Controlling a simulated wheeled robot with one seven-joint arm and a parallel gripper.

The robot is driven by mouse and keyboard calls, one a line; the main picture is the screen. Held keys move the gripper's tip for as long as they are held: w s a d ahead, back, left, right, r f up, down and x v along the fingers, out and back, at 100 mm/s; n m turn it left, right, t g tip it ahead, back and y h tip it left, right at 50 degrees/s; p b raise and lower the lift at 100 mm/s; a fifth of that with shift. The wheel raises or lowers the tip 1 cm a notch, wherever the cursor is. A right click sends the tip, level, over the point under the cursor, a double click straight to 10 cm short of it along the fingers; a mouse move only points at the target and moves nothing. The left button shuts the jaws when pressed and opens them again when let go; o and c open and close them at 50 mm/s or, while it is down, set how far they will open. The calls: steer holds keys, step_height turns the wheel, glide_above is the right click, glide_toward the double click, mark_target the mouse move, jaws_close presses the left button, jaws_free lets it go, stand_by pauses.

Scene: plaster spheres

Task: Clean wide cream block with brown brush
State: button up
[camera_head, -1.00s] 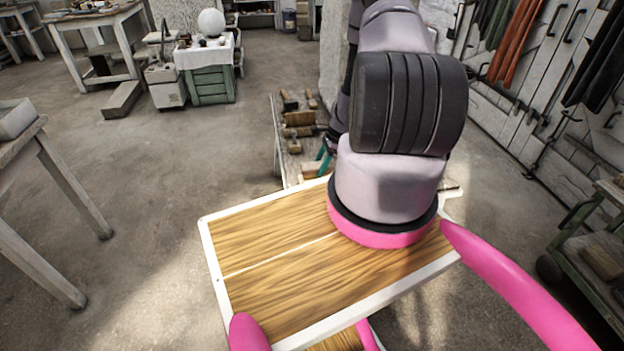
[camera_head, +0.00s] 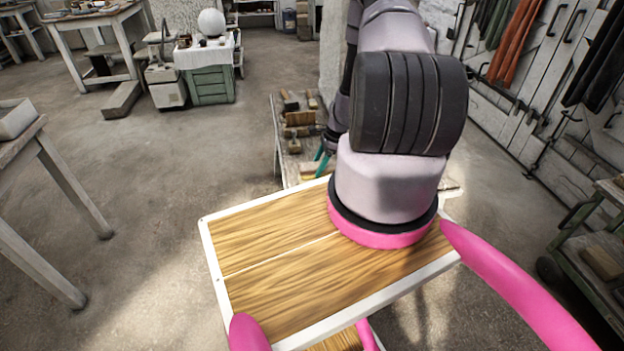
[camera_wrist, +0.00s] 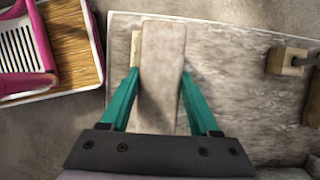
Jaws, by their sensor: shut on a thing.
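My gripper (camera_wrist: 158,100) has teal fingers closed on the sides of a long, pale brownish slab, which I take as the brown brush (camera_wrist: 162,62). Its underside is hidden, so I cannot see bristles. A cream edge, apparently the wide cream block (camera_wrist: 136,48), shows under and left of the brush in the wrist view. I cannot tell whether they touch. In the head view my gripper (camera_head: 322,165) is mostly behind my arm, and part of the cream block (camera_head: 313,171) shows on the bench beside it.
The worn bench (camera_wrist: 225,60) has a wooden block with a dark handle (camera_wrist: 288,60) at right. Several other wooden tools, including a brown block (camera_head: 299,118), lie on its far part. My wood-topped base is close to the bench. Open floor lies left.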

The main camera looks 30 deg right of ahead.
steer(key=shift+w+a, duration=0.15)
steer(key=shift+a, duration=0.4)
steer(key=shift+w+a, duration=0.15)
steer(key=shift+a, duration=0.4)
steer(key=shift+d, duration=0.1)
steer(key=shift+s+d, duration=0.2)
steer(key=shift+d, duration=0.45)
steer(key=shift+s+d, duration=0.2)
steer(key=shift+d, duration=0.5)
steer(key=shift+s+d, duration=0.2)
steer(key=shift+d, duration=0.45)
steer(key=shift+a, duration=0.1)
steer(key=shift+w+a, duration=0.2)
steer(key=shift+a, duration=0.45)
steer(key=shift+w+a, duration=0.2)
steer(key=shift+a, duration=0.5)
steer(key=shift+w+a, duration=0.2)
steer(key=shift+a, duration=0.45)
